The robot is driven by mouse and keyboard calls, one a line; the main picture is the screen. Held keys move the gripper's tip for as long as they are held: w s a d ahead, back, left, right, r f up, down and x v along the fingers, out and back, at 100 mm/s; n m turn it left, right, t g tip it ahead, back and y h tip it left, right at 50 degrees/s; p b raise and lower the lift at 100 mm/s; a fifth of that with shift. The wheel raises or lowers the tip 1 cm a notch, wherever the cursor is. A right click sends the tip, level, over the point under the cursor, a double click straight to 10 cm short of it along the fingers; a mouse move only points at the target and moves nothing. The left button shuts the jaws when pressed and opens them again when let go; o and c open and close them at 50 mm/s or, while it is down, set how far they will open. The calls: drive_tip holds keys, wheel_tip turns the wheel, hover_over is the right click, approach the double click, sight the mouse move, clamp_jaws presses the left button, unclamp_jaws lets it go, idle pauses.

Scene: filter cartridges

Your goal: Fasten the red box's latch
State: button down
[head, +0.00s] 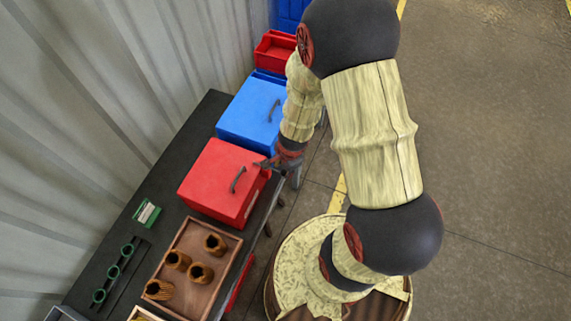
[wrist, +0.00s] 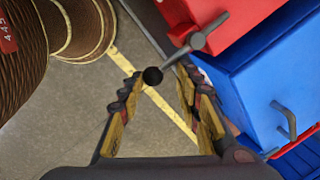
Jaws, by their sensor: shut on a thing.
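The red box (head: 222,178) stands on the dark bench with its lid down and a dark handle (head: 238,180) on top. Part of it shows at the top of the wrist view (wrist: 245,18). Its latch is a grey lever (wrist: 205,35) at the box's side, ending in a black ball knob (wrist: 152,76). My gripper (wrist: 158,84) has its fingers on either side of the knob end and is shut on the latch lever. In the head view my gripper (head: 266,163) is at the red box's right side, and the lever is too small there to make out clearly.
A blue box (head: 246,114) with its own handle stands just behind the red box. A red bin (head: 275,50) is farther back. A wooden tray (head: 181,288) with several brown cartridges and a green-and-white item (head: 146,213) lie nearer. The floor to the right is open.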

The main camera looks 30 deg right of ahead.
drive_tip(key=shift+s+a+f, duration=0.15)
drive_tip(key=shift+s+a, duration=0.1)
drive_tip(key=shift+a, duration=0.1)
drive_tip(key=c, duration=1.7)
unclamp_jaws()
drive_tip(key=shift+o, duration=1.2)
drive_tip(key=shift+w+a, duration=0.1)
drive_tip(key=shift+a, duration=0.05)
drive_tip(key=o, duration=0.3)
drive_tip(key=shift+w, duration=0.1)
drive_tip(key=shift+r, duration=0.5)
drive_tip(key=shift+s+r, duration=0.2)
drive_tip(key=shift+r, duration=0.75)
drive_tip(key=shift+s+r, duration=0.15)
drive_tip(key=shift+r, duration=0.75)
wheel_tip(320, 180, up, 7)
drive_tip(key=s, duration=0.1)
drive_tip(key=shift+s+r, duration=0.15)
drive_tip(key=shift+s, duration=0.15)
